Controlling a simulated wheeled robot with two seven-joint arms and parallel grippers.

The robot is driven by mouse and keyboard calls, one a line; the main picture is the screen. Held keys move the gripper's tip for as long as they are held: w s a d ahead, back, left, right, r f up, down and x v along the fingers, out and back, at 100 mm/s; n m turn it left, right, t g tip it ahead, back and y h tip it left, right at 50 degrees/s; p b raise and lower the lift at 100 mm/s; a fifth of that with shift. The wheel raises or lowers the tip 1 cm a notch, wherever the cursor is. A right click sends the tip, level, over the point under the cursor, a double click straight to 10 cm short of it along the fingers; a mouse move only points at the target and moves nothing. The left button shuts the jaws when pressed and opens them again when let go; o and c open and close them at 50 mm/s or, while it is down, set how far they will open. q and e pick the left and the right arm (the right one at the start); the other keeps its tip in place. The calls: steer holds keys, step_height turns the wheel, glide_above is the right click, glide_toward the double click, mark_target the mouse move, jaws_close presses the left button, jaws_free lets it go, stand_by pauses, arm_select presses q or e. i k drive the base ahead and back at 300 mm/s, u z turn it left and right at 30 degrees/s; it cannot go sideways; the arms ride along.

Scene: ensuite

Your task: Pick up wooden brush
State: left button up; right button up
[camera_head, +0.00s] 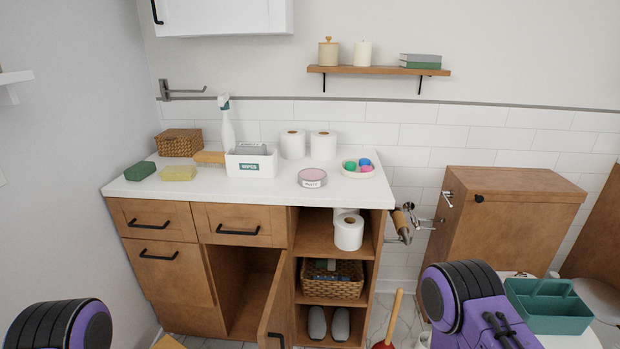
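A light wooden piece (209,157), which looks like the wooden brush, lies on the white countertop (330,190). Its right end is hidden behind the white wipes box (250,165), so I cannot see its whole shape. Purple and black parts of my two arms show at the lower left and lower right, well in front of the counter. Neither gripper's fingers are in view.
A spray bottle (227,125), wicker box (179,142), green block (140,171) and yellow sponge (178,174) surround the wooden piece. A pink-lidded tin (312,177) stands farther right. A lower cabinet door (276,305) hangs open toward me.

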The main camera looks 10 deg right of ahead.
mark_target(203, 158)
steer(key=z, duration=0.45)
steer(key=k, duration=0.55)
steer(key=z, duration=1.05)
steer(key=i, duration=0.75)
steer(key=u, duration=0.65)
steer(key=i, duration=0.55)
steer(key=u, duration=0.6)
